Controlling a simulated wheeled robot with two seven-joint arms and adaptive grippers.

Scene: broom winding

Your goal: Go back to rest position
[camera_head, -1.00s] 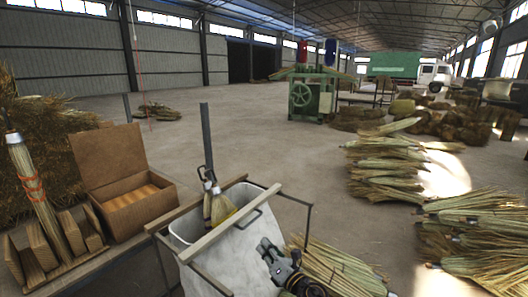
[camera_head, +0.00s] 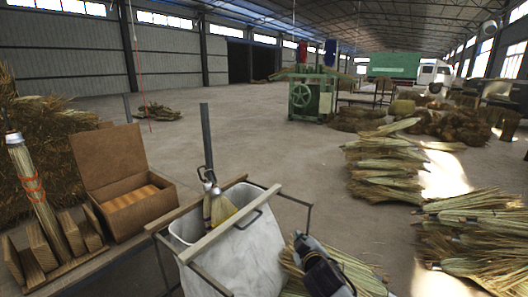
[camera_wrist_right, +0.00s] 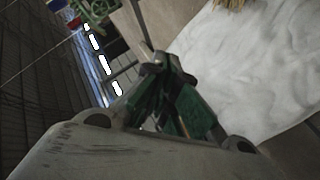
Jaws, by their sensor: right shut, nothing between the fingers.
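My right gripper (camera_head: 299,239) is at the bottom of the head view, right of the white-lined bin (camera_head: 250,255) and above a straw bundle. It is shut and empty. In the right wrist view its fingers (camera_wrist_right: 162,62) meet, and the bin's white liner (camera_wrist_right: 245,70) is beside them. My left gripper is not in view.
An open cardboard box (camera_head: 135,205) and a bound broom (camera_head: 32,185) in a wooden rack (camera_head: 65,250) are at left. Straw bundles (camera_head: 385,165) lie on the floor at right. A green machine (camera_head: 308,98) stands farther back. The middle floor is clear.

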